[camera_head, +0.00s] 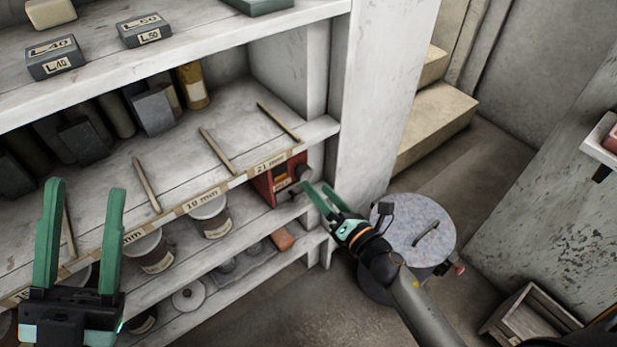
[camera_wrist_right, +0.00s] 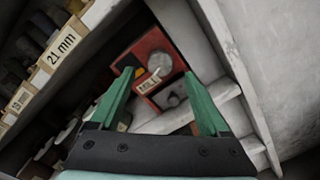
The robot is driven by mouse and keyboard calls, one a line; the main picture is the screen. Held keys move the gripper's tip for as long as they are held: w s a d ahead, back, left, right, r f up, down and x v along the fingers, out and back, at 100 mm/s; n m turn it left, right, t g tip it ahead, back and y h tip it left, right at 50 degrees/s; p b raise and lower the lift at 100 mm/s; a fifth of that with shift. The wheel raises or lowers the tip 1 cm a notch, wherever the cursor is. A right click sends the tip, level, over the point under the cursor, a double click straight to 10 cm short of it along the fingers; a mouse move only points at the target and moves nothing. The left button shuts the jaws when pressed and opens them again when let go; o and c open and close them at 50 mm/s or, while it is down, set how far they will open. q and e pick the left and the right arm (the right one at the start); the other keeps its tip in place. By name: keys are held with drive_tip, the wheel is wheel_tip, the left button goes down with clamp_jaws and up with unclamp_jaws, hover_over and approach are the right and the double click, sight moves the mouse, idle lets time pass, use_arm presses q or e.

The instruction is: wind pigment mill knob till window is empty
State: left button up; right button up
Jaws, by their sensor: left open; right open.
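The pigment mill (camera_head: 268,190) is a red box on the shelf below the "21 mm" label, at the shelf's right end. In the right wrist view the mill (camera_wrist_right: 124,61) shows a round grey knob (camera_wrist_right: 159,62), a "MILL" label and a dark lower panel with a rounded grey part. A small yellow patch shows beside the left finger; I cannot tell whether it is the window. My right gripper (camera_head: 317,187) is open and empty, its fingers pointing at the mill's front, apparently short of the knob. My left gripper (camera_head: 86,188) is open and empty before the shelves at left.
Shelf boards and a white upright post (camera_head: 375,100) border the mill. Labelled tubs (camera_head: 210,217) stand to its left on the same shelf. A lidded grey bin (camera_head: 415,225) stands beside my right forearm. A wooden crate (camera_head: 530,318) lies at lower right.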

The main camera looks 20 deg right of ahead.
sight(307, 177)
drive_tip(key=shift+x, duration=2.55)
drive_tip(key=shift+c, duration=0.2)
clamp_jaws()
